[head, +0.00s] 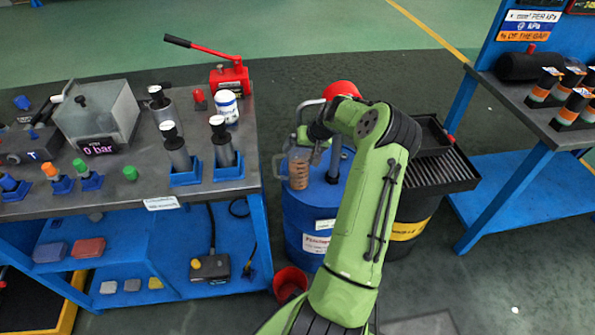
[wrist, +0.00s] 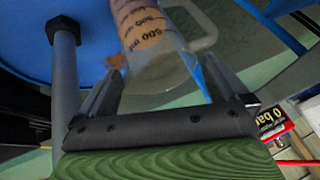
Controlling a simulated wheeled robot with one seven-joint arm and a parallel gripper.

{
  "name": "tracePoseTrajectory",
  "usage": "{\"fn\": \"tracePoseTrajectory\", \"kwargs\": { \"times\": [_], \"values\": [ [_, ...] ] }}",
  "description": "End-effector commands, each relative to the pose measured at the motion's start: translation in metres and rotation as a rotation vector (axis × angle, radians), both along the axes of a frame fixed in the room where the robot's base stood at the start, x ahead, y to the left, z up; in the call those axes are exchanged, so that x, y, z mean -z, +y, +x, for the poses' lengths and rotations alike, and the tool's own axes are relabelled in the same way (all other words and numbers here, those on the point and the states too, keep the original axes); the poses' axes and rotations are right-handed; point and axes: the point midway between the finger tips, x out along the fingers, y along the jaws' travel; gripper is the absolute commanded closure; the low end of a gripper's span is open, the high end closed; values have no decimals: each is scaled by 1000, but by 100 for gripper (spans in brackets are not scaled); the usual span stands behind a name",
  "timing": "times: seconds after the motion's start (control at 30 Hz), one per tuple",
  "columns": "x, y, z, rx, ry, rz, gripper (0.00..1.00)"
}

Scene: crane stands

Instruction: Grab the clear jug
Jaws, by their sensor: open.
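The clear jug (head: 299,168) with orange-brown volume markings stands on top of a blue drum (head: 309,222) in the head view. In the wrist view the jug (wrist: 160,52) lies between and just ahead of the fingers, its clear handle (wrist: 205,22) to the right. My gripper (wrist: 160,95) is open, one finger on each side of the jug's near end. In the head view the gripper (head: 315,142) is partly hidden by my green arm and is close to the jug. I cannot tell whether either finger touches it.
A grey post (wrist: 66,95) rises from the drum, left of the gripper in the wrist view. A workbench (head: 130,208) with tools stands left of the drum. A black drum with a grated tray (head: 440,170) stands right. A red bucket (head: 290,283) is on the floor.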

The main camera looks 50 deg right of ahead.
Motion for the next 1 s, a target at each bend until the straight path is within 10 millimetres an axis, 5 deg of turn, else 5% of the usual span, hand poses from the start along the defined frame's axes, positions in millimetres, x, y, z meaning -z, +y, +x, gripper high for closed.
{"fn": "tracePoseTrajectory", "kwargs": {
  "times": [0.3,0.8,1.0],
  "values": [
    [9,-1,7,-1,-1,-2,2],
    [9,0,6,-1,0,-1,78],
    [8,-1,7,-2,-2,-2,80]
  ]
}}
